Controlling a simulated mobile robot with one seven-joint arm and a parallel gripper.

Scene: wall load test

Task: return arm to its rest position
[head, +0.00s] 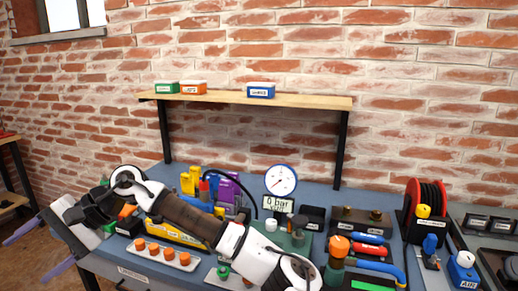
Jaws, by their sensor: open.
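My arm (195,222) reaches from the bottom of the head view up and to the left, across the front of the workbench. My gripper (26,260) is at the far left, past the left end of the bench. Its two bluish fingers are spread apart and point down to the left. Nothing shows between them, only floor. The arm hides part of the bench top behind it.
The workbench (128,271) holds a round gauge (281,180), a red hose reel (424,206), a rail with orange caps (162,255) and several fittings close to the arm. A wooden shelf (320,102) with small boxes is above. Floor is open at left.

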